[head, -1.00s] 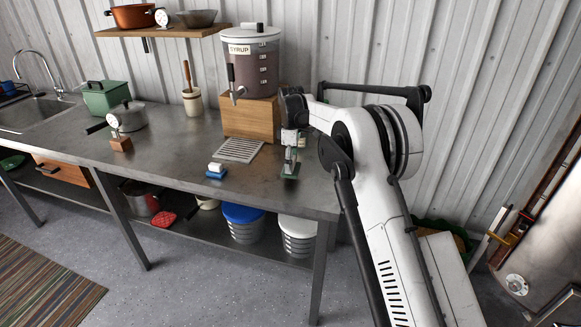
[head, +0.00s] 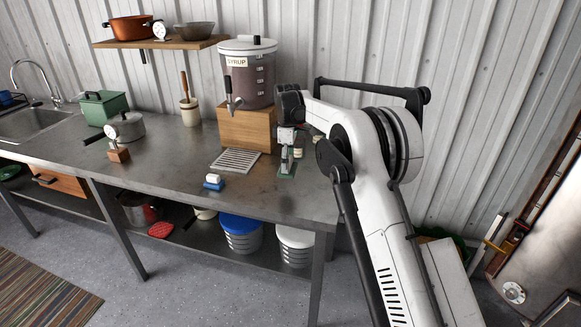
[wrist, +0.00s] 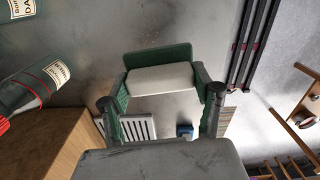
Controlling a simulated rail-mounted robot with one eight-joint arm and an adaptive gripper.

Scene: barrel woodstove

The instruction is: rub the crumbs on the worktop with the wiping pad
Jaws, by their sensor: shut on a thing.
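My gripper (head: 287,155) is shut on a wiping pad with a white grip block and a green base. In the wrist view, the fingers (wrist: 162,96) stand on either side of the white block (wrist: 160,77), with the green base (wrist: 158,55) beyond it. In the head view the green base (head: 286,173) is at or just above the steel worktop (head: 180,165), right of the drip grate; I cannot tell whether it touches. I cannot clearly make out the crumbs; they may be too small or hidden by the gripper.
A blue-and-white block (head: 214,182) lies near the worktop's front edge. A slatted grate (head: 236,160) lies before the wooden stand (head: 247,130) under the syrup dispenser (head: 248,80). The worktop's right front is clear.

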